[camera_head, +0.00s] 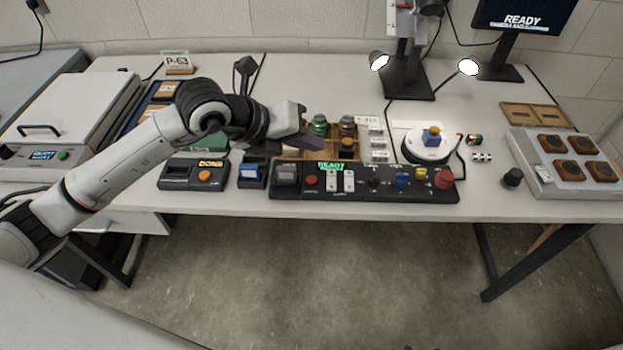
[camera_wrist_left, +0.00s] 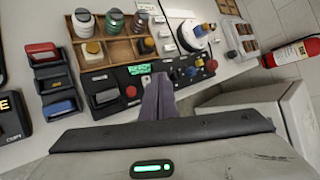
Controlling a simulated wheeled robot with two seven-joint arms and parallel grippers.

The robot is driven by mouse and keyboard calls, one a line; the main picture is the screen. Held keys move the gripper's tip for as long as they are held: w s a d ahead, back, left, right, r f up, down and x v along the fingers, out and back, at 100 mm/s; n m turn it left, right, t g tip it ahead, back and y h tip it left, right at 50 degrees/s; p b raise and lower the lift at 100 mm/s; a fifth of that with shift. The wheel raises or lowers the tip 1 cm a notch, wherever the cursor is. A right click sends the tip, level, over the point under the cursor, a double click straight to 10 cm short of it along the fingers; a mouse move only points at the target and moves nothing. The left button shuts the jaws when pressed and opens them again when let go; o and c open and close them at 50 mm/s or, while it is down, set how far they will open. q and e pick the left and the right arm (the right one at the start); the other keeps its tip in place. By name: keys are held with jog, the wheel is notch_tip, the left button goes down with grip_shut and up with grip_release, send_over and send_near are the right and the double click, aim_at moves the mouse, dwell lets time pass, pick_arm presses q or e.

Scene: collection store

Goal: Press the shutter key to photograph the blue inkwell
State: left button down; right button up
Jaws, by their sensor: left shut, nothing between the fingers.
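A blue inkwell (camera_head: 432,137) with a yellow part stands on the white round turntable (camera_head: 427,152). It also shows, small, in the left wrist view (camera_wrist_left: 199,29). The black control panel (camera_head: 362,191) lies at the table's front. It carries a green READY display, a large grey key (camera_head: 286,174), a red button (camera_head: 311,181), white switches and coloured knobs. I cannot read which one is labelled shutter. My left gripper (camera_head: 314,144) is shut and empty above the panel's left half. In the wrist view its fingers (camera_wrist_left: 158,98) hide part of the panel. My right gripper is out of view.
A wooden tray (camera_wrist_left: 124,49) with bottles stands behind the panel. Lamps and a camera stand (camera_head: 407,80) rise behind the turntable. A device with an orange button (camera_head: 204,175) and a blue block (camera_head: 251,172) sit left of the panel. A READY monitor (camera_head: 522,17) stands at the back right.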

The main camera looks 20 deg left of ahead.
pick_arm(q)
jog(key=shift+w+a+r+y, duration=0.15)
jog(key=shift+w+a+y, duration=0.2)
jog(key=shift+a, duration=0.25)
jog(key=b, duration=0.5)
send_over(312, 181)
jog(key=f, duration=0.5)
jog(key=a+f, duration=0.1)
jog(key=f, duration=0.2)
jog(key=shift+s, duration=0.35)
jog(key=shift+f+b, duration=0.45)
jog(key=shift+b, duration=0.1)
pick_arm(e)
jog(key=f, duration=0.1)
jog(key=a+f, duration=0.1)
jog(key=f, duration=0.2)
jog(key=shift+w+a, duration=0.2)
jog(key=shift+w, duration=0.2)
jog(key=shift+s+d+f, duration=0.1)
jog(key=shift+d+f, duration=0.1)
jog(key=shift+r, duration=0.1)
